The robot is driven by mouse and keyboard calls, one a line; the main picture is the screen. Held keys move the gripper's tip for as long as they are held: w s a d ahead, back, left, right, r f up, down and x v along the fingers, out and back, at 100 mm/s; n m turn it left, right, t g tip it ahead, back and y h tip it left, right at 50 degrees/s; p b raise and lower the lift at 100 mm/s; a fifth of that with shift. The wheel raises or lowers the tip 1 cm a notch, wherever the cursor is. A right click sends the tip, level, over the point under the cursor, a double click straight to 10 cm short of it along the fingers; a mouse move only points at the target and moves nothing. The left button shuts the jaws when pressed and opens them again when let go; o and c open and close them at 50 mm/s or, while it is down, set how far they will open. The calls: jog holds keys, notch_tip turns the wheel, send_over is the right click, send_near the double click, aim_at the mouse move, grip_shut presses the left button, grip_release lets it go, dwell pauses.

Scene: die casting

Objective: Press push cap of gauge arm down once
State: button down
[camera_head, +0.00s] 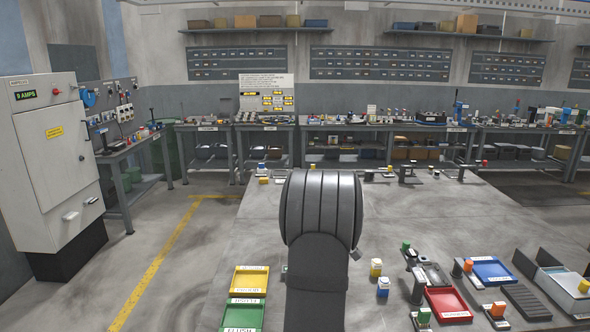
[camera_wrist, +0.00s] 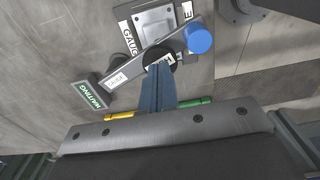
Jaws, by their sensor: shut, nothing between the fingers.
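In the wrist view, the gauge arm (camera_wrist: 128,72) is a grey bar lying slantwise under a plate with a GAUGE label. A blue round cap (camera_wrist: 200,39) stands at its upper right end; I take it for the push cap. A black round part (camera_wrist: 160,54) sits near the bar's middle. My gripper (camera_wrist: 157,72) is shut and empty. Its blue-grey fingertips show close to the black part, left of and below the blue cap in the picture. I cannot tell whether they touch anything. In the head view my arm hides the gripper, and I cannot make out the gauge arm.
A dark block with a green WAITING sign (camera_wrist: 90,95) is left of the bar. In the head view, a yellow tray (camera_head: 250,280), a green tray (camera_head: 242,314), a red tray (camera_head: 447,304) and a blue tray (camera_head: 491,270) flank my arm. The table's middle right is mostly clear.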

jog(key=shift+f, duration=1.05)
jog(key=shift+r, duration=4.05)
jog(key=shift+f, duration=3.35)
jog(key=shift+r, duration=0.1)
